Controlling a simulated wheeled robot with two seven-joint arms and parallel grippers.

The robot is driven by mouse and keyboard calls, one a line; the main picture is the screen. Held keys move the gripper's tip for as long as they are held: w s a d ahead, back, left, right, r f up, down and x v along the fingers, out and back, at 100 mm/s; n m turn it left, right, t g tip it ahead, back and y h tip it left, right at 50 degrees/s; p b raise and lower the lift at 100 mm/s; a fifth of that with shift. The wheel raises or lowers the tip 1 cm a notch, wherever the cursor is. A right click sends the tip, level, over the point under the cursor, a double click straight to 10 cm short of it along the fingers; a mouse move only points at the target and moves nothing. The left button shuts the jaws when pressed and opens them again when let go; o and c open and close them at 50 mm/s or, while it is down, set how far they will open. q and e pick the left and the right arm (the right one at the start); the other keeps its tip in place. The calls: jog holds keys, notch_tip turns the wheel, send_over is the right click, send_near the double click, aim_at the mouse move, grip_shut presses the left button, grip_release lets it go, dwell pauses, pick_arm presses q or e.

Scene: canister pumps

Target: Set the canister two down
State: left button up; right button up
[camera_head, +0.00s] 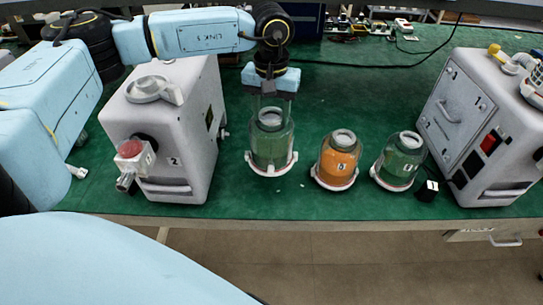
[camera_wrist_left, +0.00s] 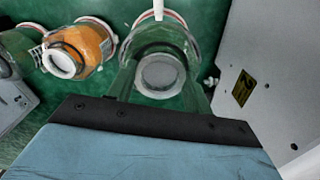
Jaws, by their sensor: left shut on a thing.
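My left gripper (camera_head: 269,104) comes down from above and is shut on a green canister (camera_head: 271,143) with a clear top and a white base ring. My right gripper is not in view.
An orange canister marked 3 (camera_head: 336,165) and another green canister (camera_head: 401,162) stand to the right. A pump marked 1 (camera_head: 468,125) is at the far right. A small black block (camera_head: 427,191) lies near the front edge.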

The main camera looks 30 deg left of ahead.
pick_arm(q)
notch_tip(320, 180, down, 7)
jog(key=shift+f, duration=0.3)
jog(key=o, duration=0.9)
jog(key=shift+f, duration=0.15)
jog(key=o, duration=0.5)
notch_tip(320, 180, up, 12)
jog(key=shift+r, duration=0.25)
